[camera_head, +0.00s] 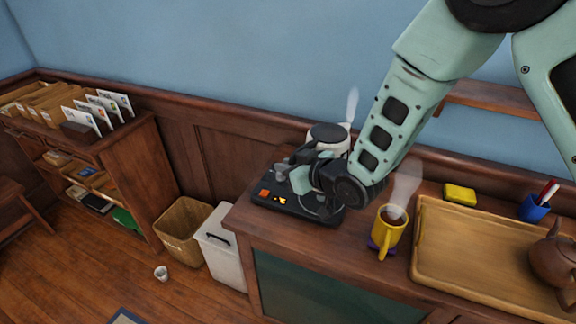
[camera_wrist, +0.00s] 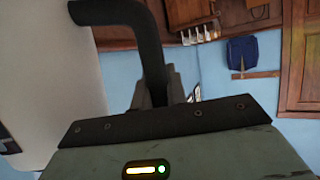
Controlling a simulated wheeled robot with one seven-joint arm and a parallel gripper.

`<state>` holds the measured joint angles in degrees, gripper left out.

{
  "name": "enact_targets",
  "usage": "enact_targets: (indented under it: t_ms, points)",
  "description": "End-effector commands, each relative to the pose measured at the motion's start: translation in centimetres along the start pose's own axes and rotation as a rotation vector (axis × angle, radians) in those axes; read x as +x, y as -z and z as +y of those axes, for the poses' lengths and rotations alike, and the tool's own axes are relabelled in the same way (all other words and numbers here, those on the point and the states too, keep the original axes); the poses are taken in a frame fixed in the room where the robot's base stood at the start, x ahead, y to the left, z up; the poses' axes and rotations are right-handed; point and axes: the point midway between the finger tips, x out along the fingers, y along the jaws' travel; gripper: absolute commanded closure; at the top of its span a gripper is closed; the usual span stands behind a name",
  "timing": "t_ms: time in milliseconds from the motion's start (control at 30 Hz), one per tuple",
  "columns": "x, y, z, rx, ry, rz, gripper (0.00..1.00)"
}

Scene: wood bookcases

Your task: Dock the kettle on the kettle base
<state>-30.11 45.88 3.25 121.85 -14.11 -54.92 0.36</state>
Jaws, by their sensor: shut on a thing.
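The white kettle (camera_head: 334,146) with a dark lid is at the back of the wooden cabinet top, partly hidden behind my gripper and arm. It looks upright, with steam rising beside it. My gripper (camera_head: 300,181) is shut on its black handle. In the wrist view, the fingers (camera_wrist: 157,88) close on the handle, and the pale kettle body (camera_wrist: 45,75) fills the left side. A black panel (camera_head: 268,200) with orange and yellow lights, seemingly the kettle base, lies below my gripper. I cannot tell whether the kettle touches it.
A steaming yellow mug (camera_head: 387,231) stands right of my gripper. A wooden tray (camera_head: 470,262) with a brown teapot (camera_head: 556,255), a yellow sponge (camera_head: 459,193) and a blue pen cup (camera_head: 536,207) are further right. The wall is close behind.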

Motion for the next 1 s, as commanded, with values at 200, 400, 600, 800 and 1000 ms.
enact_targets:
  t_ms: [200, 400, 600, 800, 1000]
  points:
    - [0.3, -0.7, 0.0, -0.002, 0.000, 0.003, 1.00]
    - [1.0, -2.2, 0.0, -0.002, 0.000, 0.003, 1.00]
    - [1.8, -4.0, 0.0, -0.002, 0.000, 0.002, 1.00]
    - [2.2, -5.2, 0.0, -0.002, 0.000, 0.004, 1.00]
    - [2.3, -5.3, 0.0, -0.002, 0.000, 0.004, 1.00]
